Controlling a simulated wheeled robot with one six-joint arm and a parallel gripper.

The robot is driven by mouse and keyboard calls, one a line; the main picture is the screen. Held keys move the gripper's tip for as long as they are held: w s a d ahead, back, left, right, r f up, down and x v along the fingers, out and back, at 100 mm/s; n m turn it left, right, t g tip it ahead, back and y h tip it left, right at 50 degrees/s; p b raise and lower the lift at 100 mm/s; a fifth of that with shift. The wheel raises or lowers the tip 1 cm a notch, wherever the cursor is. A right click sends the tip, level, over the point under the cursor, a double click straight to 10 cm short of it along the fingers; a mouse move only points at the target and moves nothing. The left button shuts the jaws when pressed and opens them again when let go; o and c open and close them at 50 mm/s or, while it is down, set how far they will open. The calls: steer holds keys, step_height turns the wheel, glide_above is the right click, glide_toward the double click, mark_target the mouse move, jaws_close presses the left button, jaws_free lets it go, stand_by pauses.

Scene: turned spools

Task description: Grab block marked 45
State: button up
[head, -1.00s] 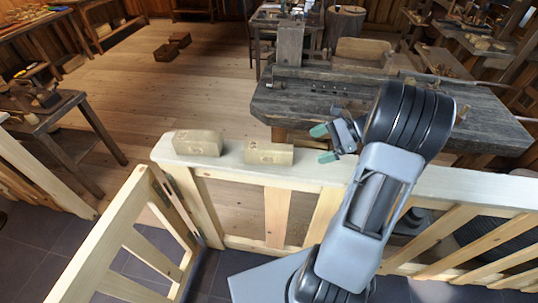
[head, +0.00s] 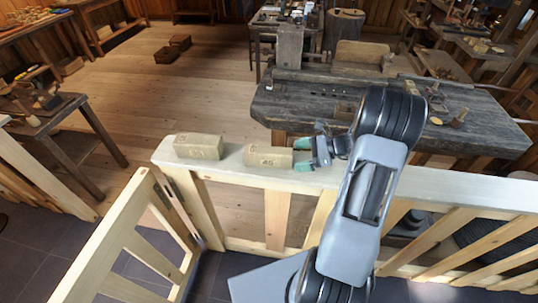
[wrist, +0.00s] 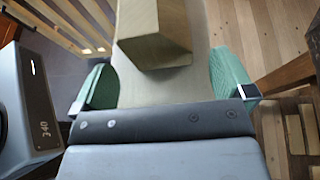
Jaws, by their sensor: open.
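The block marked 45 (head: 268,158) is a pale wooden block lying on the flat top rail of the wooden fence. Its marking is small but appears to read 45. My gripper (head: 303,155) is open, its green fingertips just off the block's right end. In the wrist view the block (wrist: 155,35) lies ahead of my gripper (wrist: 163,78), roughly centred between the spread fingers, with nothing held. The block's far end is cut off there.
A second similar block (head: 198,147) lies to the left on the same rail (head: 330,178); its marking is unclear. A dark workbench (head: 400,115) stands behind the rail at right. An open slatted gate (head: 125,240) stands at front left.

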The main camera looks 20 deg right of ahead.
steer(key=shift+p+x, duration=0.5)
steer(key=shift+x, duration=1.75)
steer(key=shift+d, duration=0.1)
steer(key=shift+c, duration=0.4)
steer(key=c, duration=1.1)
